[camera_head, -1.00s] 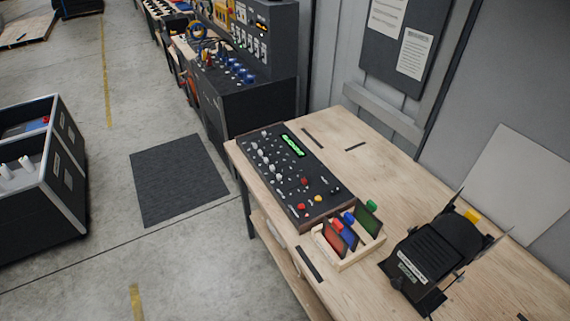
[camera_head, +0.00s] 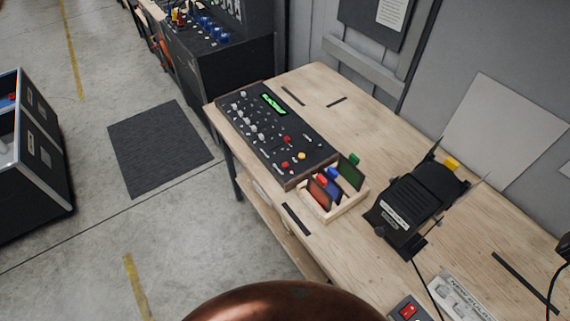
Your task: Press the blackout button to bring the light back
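A black lighting console (camera_head: 277,135) with wooden edges lies on the wooden workbench. It has rows of pale knobs and a lit green display (camera_head: 273,103). A red button (camera_head: 285,165) and a yellow button (camera_head: 301,156) sit near its front end, with another red control (camera_head: 287,139) farther up. The labels are too small to read, so I cannot tell which one is the blackout button. Neither of my grippers is in view.
A wooden rack (camera_head: 335,207) of coloured filters stands close to the console. A black lamp (camera_head: 416,203) stands right of it. A red switch box (camera_head: 408,311) and white power strip (camera_head: 461,300) lie at the front. A brown rounded shape covers the bottom edge.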

